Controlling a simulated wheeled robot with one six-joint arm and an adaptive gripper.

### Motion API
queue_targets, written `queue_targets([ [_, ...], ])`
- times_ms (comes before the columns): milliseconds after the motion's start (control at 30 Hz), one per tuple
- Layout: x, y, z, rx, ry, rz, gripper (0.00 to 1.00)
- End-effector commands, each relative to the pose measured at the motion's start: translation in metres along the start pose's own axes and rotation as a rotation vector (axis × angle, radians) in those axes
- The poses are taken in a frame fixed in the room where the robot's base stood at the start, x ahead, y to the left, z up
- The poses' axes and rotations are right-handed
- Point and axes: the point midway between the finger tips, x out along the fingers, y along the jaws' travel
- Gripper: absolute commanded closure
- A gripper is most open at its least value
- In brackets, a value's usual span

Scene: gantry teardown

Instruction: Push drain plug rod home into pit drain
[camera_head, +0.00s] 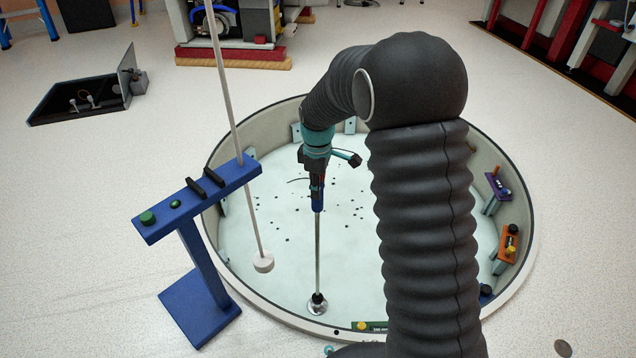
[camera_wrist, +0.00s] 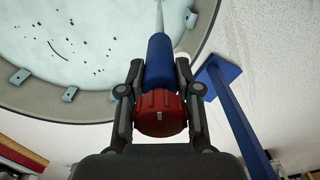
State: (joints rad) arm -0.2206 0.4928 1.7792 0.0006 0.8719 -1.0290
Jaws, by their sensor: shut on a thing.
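The drain plug rod (camera_head: 318,250) is a thin metal rod standing nearly upright inside the round pit, with a blue handle (camera_wrist: 159,60) and red cap (camera_wrist: 160,113) at its top. My gripper (camera_head: 317,182) is shut on the handle, with its fingers on both sides of it in the wrist view (camera_wrist: 159,72). The rod's dark lower end (camera_head: 318,297) is at the shiny round pit drain (camera_head: 317,307) near the pit's front wall. I cannot tell how deep it sits. In the wrist view the rod's lower end is hidden.
The pit's pale rim (camera_head: 222,262) surrounds the work. A blue stand (camera_head: 192,255) with buttons is at left, and a white rod (camera_head: 233,125) with a white disc hangs beside it into the pit. Coloured brackets (camera_head: 507,243) line the right wall. An open dark box (camera_head: 80,98) lies on the floor.

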Motion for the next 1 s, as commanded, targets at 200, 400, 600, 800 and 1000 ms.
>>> queue_targets([
  [200,0.008,0.0,0.0,0.0,0.001,0.001,1.0],
  [400,0.011,0.0,0.0,0.0,0.0,0.001,1.0],
  [600,0.015,0.0,0.0,0.0,0.001,0.001,1.0],
  [800,0.018,0.001,0.0,0.0,0.001,0.001,1.0],
  [1000,0.019,0.001,0.0,0.0,0.001,0.002,1.0],
])
